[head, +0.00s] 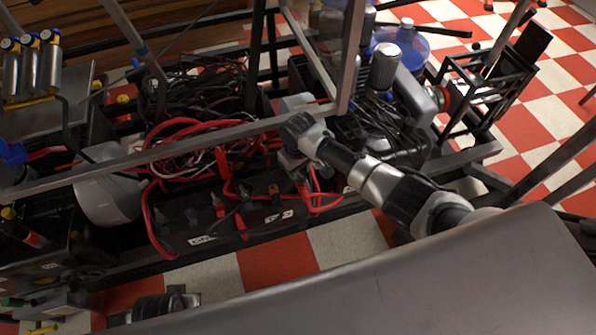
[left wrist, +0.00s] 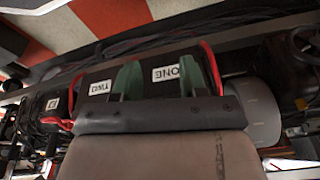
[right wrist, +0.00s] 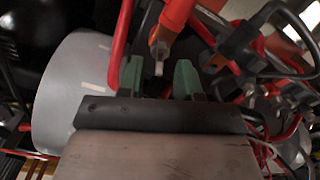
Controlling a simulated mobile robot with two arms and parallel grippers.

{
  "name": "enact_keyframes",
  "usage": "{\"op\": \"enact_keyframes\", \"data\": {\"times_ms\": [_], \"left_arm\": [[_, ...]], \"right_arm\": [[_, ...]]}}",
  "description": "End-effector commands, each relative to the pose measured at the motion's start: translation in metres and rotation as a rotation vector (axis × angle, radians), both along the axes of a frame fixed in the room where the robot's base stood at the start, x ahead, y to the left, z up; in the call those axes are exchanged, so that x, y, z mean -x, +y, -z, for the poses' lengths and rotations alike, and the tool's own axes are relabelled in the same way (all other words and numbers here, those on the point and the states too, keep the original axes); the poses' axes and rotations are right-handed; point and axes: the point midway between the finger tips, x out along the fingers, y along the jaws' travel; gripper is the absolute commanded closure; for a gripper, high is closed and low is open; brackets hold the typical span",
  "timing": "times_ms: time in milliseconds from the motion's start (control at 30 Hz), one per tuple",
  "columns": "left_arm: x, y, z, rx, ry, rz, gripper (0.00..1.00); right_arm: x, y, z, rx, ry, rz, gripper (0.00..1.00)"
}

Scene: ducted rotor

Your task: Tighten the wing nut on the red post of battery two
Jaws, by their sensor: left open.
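Battery two (head: 262,226), a black box labelled TWO, sits beside battery one (head: 190,240), labelled ONE, in the head view. A red terminal piece (head: 274,191) stands on top of battery two. My right gripper (head: 292,168) is above the back of battery two. In the right wrist view its green fingers are apart, with a small metal terminal part (right wrist: 158,58) under a red piece (right wrist: 177,14) showing between and beyond them. I cannot make out a wing nut there. My left gripper (left wrist: 161,80) is open and empty, facing the batteries' labelled side.
Red and black cables (head: 190,140) tangle behind and around the batteries. A grey frame bar (head: 160,150) crosses above them. A rounded grey housing (head: 107,190) stands left of battery one. Checkered floor (head: 278,262) shows in front.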

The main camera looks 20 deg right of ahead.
Motion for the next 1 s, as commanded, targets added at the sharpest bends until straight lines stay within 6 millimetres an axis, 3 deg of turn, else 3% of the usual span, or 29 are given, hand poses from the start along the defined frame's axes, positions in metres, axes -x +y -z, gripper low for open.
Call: {"op": "enact_keyframes", "data": {"times_ms": [200, 467, 700, 1000], "left_arm": [[-0.001, 0.0, -0.013, 0.001, -0.007, -0.001, 0.57], [-0.001, 0.0, -0.015, 0.0, -0.007, -0.001, 0.57], [-0.001, 0.0, -0.014, 0.001, -0.007, -0.001, 0.57], [-0.001, 0.0, -0.015, 0.001, -0.011, -0.001, 0.57]], "right_arm": [[0.0, 0.0, 0.01, 0.0, 0.0, 0.0, 0.66], [0.0, 0.0, 0.011, 0.001, -0.001, 0.0, 0.66], [0.0, 0.0, 0.01, 0.001, -0.001, 0.0, 1.0], [0.0, 0.0, 0.01, 0.0, 0.0, 0.012, 1.0]]}}
